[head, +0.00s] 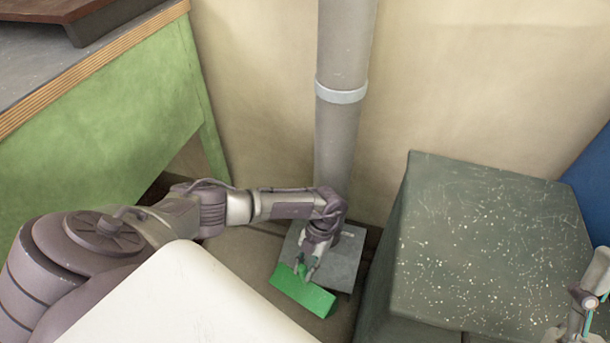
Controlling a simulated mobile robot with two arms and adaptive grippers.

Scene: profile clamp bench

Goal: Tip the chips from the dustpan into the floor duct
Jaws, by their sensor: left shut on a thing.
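The green dustpan (303,292) is low over the floor in the lower middle of the head view. My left gripper (307,272) is shut on its upper edge. The floor duct is a flat grey piece (345,262) at the foot of a vertical grey pipe (342,110). The dustpan is at its near side and overlaps its near edge in the picture. I cannot tell whether they touch. No chips can be made out in the dustpan. My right gripper (580,305) is partly in view at the right edge; its finger state is unclear.
A dark speckled block (485,240) stands right of the duct. A green-sided bench (100,125) with a grey top stands at the left. A beige wall (250,80) is behind. A blue surface (592,185) shows at the far right.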

